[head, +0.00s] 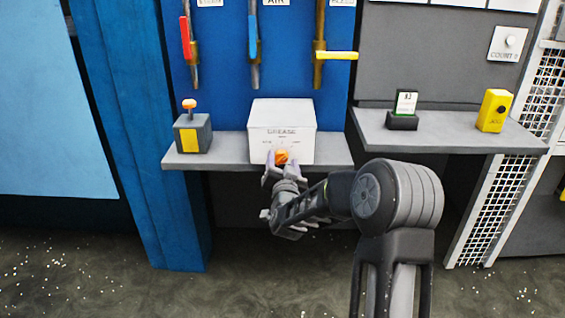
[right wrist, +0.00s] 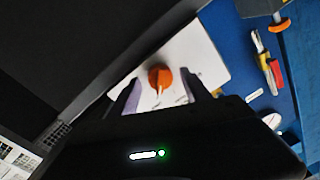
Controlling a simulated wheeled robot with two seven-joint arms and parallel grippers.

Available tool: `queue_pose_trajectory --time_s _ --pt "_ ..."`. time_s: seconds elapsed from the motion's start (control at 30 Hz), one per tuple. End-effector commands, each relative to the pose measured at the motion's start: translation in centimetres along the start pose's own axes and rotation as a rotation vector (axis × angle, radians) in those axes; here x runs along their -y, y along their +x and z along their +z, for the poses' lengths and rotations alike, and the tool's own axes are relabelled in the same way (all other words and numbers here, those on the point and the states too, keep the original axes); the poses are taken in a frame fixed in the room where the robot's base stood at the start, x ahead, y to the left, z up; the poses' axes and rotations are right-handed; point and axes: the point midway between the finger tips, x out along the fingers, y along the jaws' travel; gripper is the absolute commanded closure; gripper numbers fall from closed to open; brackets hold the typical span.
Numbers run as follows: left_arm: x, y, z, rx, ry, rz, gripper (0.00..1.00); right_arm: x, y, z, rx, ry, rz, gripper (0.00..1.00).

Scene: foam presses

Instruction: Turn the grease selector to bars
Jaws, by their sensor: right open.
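The grease selector is a white box (head: 282,118) marked GREASE, standing on the grey shelf, with an orange round knob (head: 281,156) low on its front. Small position labels on the box are too small to read. My right gripper (head: 282,168) is open in front of the box, its fingers on either side of the knob. In the right wrist view the knob (right wrist: 160,77) shows between the open fingertips (right wrist: 160,80), with a gap on both sides. A pale pointer mark shows on the knob. My left gripper is not in view.
Left of the box stands a grey box with a yellow face and orange button (head: 192,130). Red, blue and yellow levered pipes (head: 319,60) hang above. A right shelf (head: 440,130) holds a small display (head: 404,108) and a yellow box (head: 494,110).

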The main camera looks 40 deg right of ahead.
Motion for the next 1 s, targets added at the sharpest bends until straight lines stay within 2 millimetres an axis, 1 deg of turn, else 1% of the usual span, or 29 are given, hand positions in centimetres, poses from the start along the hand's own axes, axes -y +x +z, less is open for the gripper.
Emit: queue_pose_trajectory --time_s 0.17,0.83,1.0 --pt "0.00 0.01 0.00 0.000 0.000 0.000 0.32 0.01 -0.03 0.02 0.000 0.000 0.000 0.45" --pt "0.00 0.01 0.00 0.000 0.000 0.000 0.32 0.02 -0.06 0.01 0.000 0.000 0.000 1.00" --pt "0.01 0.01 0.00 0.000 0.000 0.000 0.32 0.02 -0.06 0.02 0.000 -0.001 0.000 1.00"
